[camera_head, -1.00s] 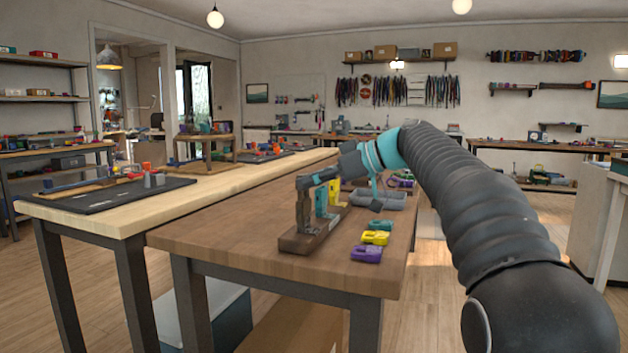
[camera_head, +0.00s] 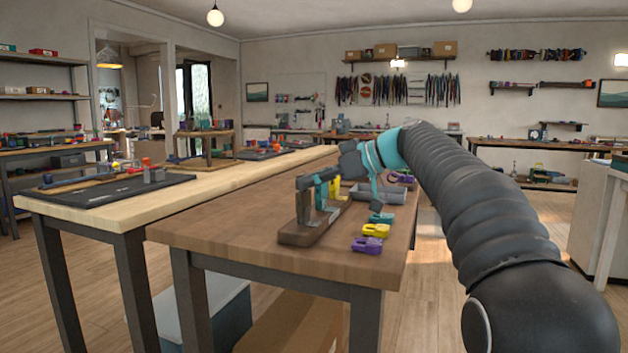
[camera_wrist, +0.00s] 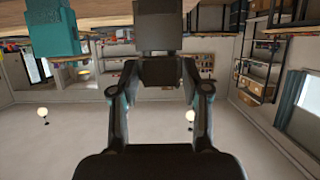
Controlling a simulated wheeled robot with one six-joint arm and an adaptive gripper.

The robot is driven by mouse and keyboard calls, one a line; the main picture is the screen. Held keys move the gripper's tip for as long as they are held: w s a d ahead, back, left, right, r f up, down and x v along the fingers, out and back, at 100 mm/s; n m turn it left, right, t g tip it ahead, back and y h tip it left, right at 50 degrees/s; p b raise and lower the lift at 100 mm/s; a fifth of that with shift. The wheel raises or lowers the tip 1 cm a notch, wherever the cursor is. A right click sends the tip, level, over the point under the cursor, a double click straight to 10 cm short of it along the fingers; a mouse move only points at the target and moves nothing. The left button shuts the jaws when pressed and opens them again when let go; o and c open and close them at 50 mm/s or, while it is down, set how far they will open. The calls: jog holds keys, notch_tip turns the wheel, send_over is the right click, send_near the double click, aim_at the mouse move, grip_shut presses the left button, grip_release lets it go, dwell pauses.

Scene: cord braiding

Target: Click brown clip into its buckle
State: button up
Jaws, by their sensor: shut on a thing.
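My gripper (camera_head: 308,181) reaches left over the front post of a dark brown fixture (camera_head: 297,238) on the brown bench. It also shows in the wrist view (camera_wrist: 160,70), its fingers closed on a small dark piece, which looks to be the brown clip; the fingers hide most of it. A larger dark grey-brown block (camera_wrist: 158,28), likely the brown buckle, stands directly beyond the fingertips, in line with them. I cannot tell whether clip and buckle touch. A teal block (camera_wrist: 50,35) stands off to the left in the wrist view.
A teal clip (camera_head: 381,217), a yellow clip (camera_head: 375,231) and a purple clip (camera_head: 368,245) lie right of the fixture. A grey tray (camera_head: 385,195) sits behind them. The bench front (camera_head: 215,235) is clear. A paler table (camera_head: 110,218) stands left.

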jog(key=shift+f, duration=0.2)
jog(key=o, duration=1.6)
jog(key=shift+d+r, duration=0.1)
jog(key=shift+d, duration=0.05)
jog(key=shift+v, duration=2.9)
